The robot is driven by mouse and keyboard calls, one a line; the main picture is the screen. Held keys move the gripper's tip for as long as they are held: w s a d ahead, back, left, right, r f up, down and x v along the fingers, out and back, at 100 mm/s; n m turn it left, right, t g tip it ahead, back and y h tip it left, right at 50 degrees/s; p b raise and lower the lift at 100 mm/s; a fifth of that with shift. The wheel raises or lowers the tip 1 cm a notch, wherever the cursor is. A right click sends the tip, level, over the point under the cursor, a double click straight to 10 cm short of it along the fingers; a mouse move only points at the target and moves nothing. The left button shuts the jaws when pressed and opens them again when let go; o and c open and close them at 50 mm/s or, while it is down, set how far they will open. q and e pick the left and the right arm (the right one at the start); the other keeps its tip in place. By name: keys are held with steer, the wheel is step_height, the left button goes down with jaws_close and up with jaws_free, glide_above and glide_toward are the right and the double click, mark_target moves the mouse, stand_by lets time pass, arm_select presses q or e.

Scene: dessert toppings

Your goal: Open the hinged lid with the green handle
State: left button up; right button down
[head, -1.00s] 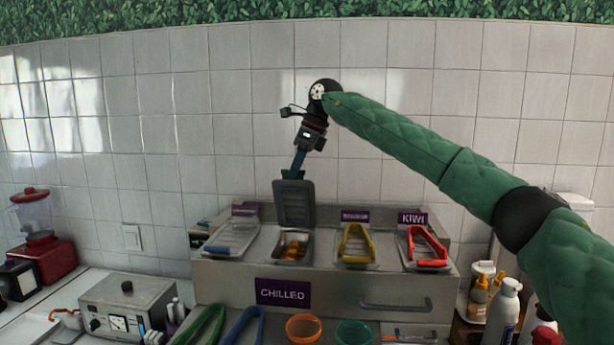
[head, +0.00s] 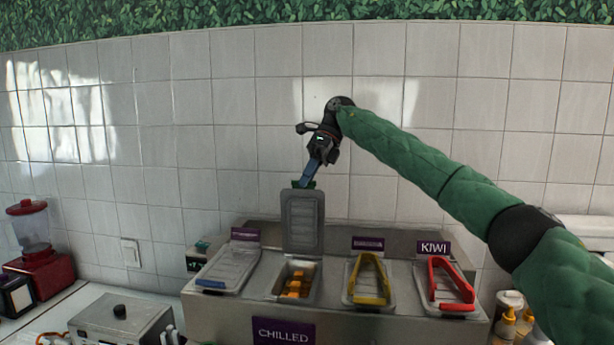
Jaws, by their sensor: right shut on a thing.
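The hinged lid (head: 302,220) stands upright at the back of its compartment in the chilled unit (head: 226,310). Its green handle (head: 298,184) is at the top edge. My right gripper (head: 305,178) is shut on the green handle, reaching down from above. The compartment (head: 296,283) below is uncovered and shows orange cubes. My left gripper is not in view.
A closed lid with a blue handle (head: 211,284) lies to the left. A red blender (head: 38,262) stands far left. A tiled wall (head: 200,150) is behind.

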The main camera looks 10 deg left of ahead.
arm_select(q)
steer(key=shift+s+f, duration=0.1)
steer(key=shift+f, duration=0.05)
arm_select(e)
steer(key=shift+w+f, duration=0.1)
steer(key=shift+f, duration=0.85)
steer(key=c, duration=1.6)
jaws_free()
steer(key=shift+o, duration=1.4)
steer(key=shift+w+f, duration=0.1)
steer(key=shift+w, duration=0.2)
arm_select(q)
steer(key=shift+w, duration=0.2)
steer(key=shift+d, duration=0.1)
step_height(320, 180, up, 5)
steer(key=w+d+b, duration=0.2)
arm_select(e)
steer(key=v, duration=0.8)
steer(key=shift+r, duration=0.3)
